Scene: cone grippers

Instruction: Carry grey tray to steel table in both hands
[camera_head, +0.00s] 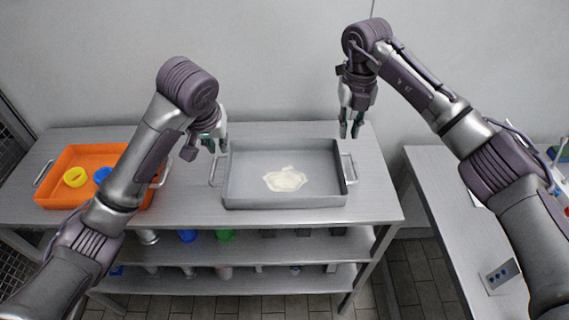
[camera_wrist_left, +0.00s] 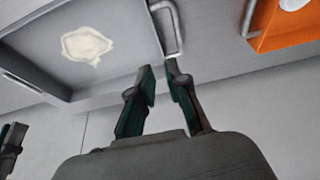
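The grey tray (camera_head: 244,184) is a shallow rectangular pan with a wire handle at each short end. It rests on a metal shelf table (camera_head: 185,205) and holds a cream-coloured lump (camera_head: 285,180). My left gripper (camera_head: 214,147) is near the tray's left handle (camera_head: 217,170). In the left wrist view its fingers (camera_wrist_left: 161,66) are apart and point at that handle (camera_wrist_left: 166,28), with nothing clearly gripped. My right gripper (camera_head: 349,134) is open and empty, above and behind the right handle (camera_head: 350,168). A second metal-topped table (camera_head: 430,167) stands at the right.
An orange tray (camera_head: 70,160) with a yellow ring (camera_head: 75,177) and a blue item (camera_head: 103,175) stands at the left, partly behind my left arm. A wall is close behind. Cups and other items fill the lower shelves. A gap separates the two tables.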

